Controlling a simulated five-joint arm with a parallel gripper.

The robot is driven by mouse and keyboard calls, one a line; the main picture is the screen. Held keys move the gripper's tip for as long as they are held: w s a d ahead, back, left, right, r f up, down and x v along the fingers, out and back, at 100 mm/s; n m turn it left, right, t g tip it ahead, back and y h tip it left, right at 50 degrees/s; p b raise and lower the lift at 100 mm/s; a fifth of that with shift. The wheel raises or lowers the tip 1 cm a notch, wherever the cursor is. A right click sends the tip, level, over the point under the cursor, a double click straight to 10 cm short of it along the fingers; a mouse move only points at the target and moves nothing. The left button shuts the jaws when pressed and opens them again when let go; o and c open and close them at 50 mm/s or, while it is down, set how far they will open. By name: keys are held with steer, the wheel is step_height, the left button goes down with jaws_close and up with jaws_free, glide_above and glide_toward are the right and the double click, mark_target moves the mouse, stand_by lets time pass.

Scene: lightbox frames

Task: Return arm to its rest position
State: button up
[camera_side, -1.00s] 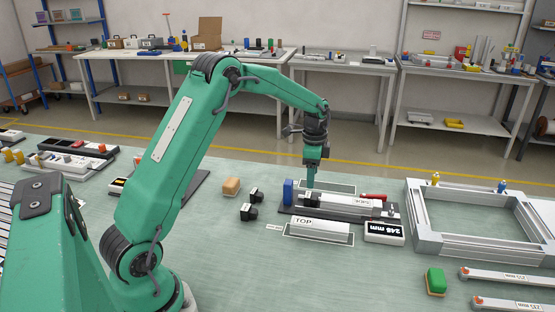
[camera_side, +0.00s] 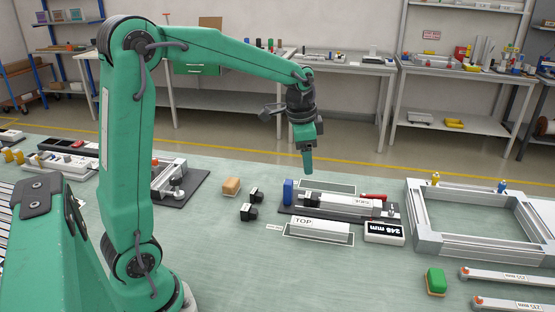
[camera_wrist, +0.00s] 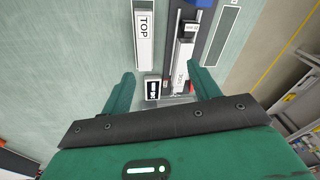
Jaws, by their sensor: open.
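My green arm stands at the left of the side view, with its upper link nearly upright and its forearm reaching right. My gripper (camera_side: 307,160) hangs in the air above the dark fixture (camera_side: 283,210), pointing down and touching nothing. In the wrist view my gripper (camera_wrist: 163,92) shows two green fingers spread wide with nothing between them. Below are a profile piece in the fixture (camera_wrist: 184,55), a bar marked TOP (camera_wrist: 144,35) and a length display (camera_wrist: 152,88).
Air around my gripper is clear.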

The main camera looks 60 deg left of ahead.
steer(key=s+d+r+n+t, duration=0.1)
steer(key=s+d+n, duration=0.2)
steer(key=s, duration=0.7)
steer(key=s+d+r+n+t, duration=0.2)
steer(key=s+d, duration=0.3)
steer(key=s, duration=0.5)
steer(key=shift+s+n+t, duration=0.25)
steer(key=shift+n+t, duration=0.05)
steer(key=shift+n, duration=0.1)
